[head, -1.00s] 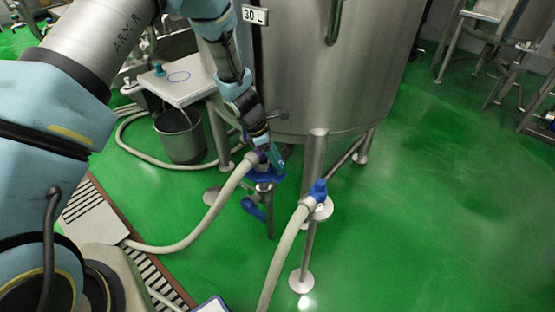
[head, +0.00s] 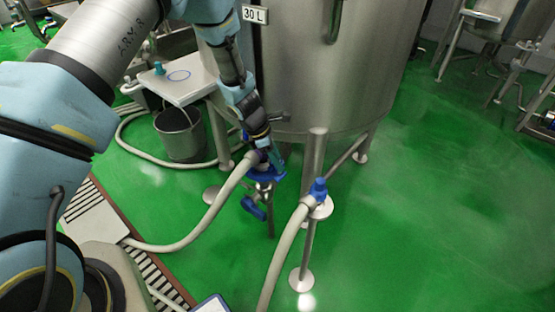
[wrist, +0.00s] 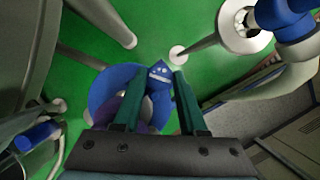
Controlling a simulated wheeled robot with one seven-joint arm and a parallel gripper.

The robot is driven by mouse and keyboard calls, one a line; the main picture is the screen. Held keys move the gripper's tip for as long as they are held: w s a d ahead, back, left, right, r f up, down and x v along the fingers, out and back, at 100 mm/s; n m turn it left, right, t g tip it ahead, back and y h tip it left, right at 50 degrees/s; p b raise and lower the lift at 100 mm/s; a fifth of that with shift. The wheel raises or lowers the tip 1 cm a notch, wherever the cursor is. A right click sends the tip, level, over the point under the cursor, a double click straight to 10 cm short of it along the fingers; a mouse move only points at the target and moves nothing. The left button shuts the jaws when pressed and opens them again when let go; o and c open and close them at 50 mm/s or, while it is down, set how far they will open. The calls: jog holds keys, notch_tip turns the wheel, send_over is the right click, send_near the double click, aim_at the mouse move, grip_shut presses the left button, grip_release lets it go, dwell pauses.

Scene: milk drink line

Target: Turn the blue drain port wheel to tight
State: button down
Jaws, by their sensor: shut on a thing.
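The blue drain port wheel (head: 266,176) sits below the steel tank, at the end of a pale hose, on a thin stand. My gripper (head: 268,157) reaches down onto it from above. In the wrist view, the wheel (wrist: 100,88) lies under the fingers, and a blue raised part of it with pale marks shows between the two teal fingertips. My gripper (wrist: 160,76) is shut on this part. The fingers and a purple-grey piece hide some of the wheel. I cannot read how tight the wheel is.
A blue lever (head: 253,208) hangs just below the wheel. A second hose with a blue fitting (head: 319,189) stands on a post to the right. The tank (head: 320,70) rises close behind. A bucket (head: 180,135) stands left. Green floor is open at right.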

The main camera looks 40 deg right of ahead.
jog(key=shift+m, duration=0.4)
jog(key=shift+w+m+g+y+p, duration=0.1)
jog(key=shift+m+g+y+p, duration=0.25)
jog(key=shift+m, duration=0.65)
jog(key=m, duration=0.2)
jog(key=shift+w+d+m+g+y+b, duration=0.1)
jog(key=shift+m+g+y+b, duration=0.2)
jog(key=shift+g+y+b, duration=0.05)
jog(key=m+y+b, duration=0.1)
jog(key=m, duration=0.2)
jog(key=m+y+b, duration=0.1)
jog(key=m, duration=0.2)
jog(key=shift+d+f+g+b, duration=0.1)
jog(key=shift+d+g+b, duration=0.1)
jog(key=shift+g+b, duration=0.15)
jog(key=m+y+b, duration=0.1)
jog(key=m, duration=0.2)
jog(key=m+t+y+b, duration=0.1)
jog(key=m, duration=0.2)
jog(key=shift+d+m+y+b, duration=0.15)
jog(key=shift+m+y+b, duration=0.15)
jog(key=shift+m+y, duration=0.1)
jog(key=m, duration=0.3)
jog(key=m+t+y+b, duration=0.1)
jog(key=m, duration=0.1)
jog(key=shift+s+d+m+t+y, duration=0.1)
jog(key=shift+s+m+t+y, duration=0.1)
jog(key=shift+m+t+y, duration=0.15)
jog(key=c, duration=0.8)
grip_release()
